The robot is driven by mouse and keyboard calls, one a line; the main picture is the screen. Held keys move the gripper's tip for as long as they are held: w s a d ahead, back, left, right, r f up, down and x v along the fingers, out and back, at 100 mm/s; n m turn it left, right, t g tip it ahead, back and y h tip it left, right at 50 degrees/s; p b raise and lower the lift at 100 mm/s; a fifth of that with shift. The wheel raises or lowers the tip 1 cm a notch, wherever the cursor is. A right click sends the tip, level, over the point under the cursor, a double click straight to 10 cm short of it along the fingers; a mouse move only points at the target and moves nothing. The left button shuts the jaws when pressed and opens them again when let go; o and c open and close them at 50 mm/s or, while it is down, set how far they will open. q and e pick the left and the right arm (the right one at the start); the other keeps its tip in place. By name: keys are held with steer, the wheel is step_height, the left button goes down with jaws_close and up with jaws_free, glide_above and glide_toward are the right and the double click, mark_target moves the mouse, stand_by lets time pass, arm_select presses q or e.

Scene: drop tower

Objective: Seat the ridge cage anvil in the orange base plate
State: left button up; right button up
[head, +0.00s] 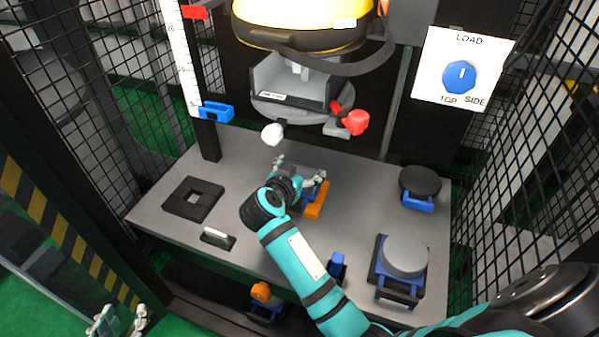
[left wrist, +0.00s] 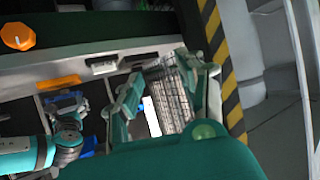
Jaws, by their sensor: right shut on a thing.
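The orange base plate (head: 318,202) lies on the grey table below the drop tower's carriage; it also shows in the left wrist view (left wrist: 60,82). My right gripper (head: 300,175) is low over the plate, shut on a blue and grey part, which I take to be the ridge cage anvil (head: 309,191). The gripper hides most of this part. I cannot tell whether it sits in the plate or just above it. My left gripper (head: 119,319) is open and empty, away from the table at lower left; its spread fingers (left wrist: 163,88) show in the left wrist view.
A black square frame (head: 180,207) and a small black block (head: 217,239) lie at left. A grey disc (head: 405,256) on a blue-handled base and a black disc (head: 420,181) stand at right. The carriage (head: 290,90) hangs overhead. Mesh walls flank the table.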

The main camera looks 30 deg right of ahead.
steer(key=shift+w+d+b, duration=0.25)
steer(key=shift+w+b, duration=0.05)
steer(key=shift+b, duration=0.1)
arm_select(q)
steer(key=shift+w+d+r+t+h, duration=0.25)
steer(key=shift+w+r+t, duration=0.25)
steer(key=shift+r, duration=0.35)
steer(key=shift+w+d+r+t+h, duration=0.2)
steer(key=shift+w+r+t, duration=0.15)
steer(key=shift+r+t, duration=0.4)
steer(key=shift+w+d+r+t+h, duration=0.2)
steer(key=shift+w+r+t, duration=0.25)
steer(key=shift+r, duration=0.5)
arm_select(e)
steer(key=shift+f, duration=1.4)
arm_select(q)
steer(key=shift+s+a+f+g+y, duration=0.15)
steer(key=shift+s+f+g, duration=0.15)
steer(key=shift+f, duration=0.25)
steer(key=shift+s+a+f+g+y, duration=0.1)
steer(key=shift+s+f+g+y, duration=0.1)
steer(key=shift+f+g, duration=0.3)
steer(key=shift+s+a+f+g+y, duration=0.1)
steer(key=shift+s+f+g, duration=0.2)
steer(key=shift+f, duration=0.3)
arm_select(e)
steer(key=shift+f, duration=0.1)
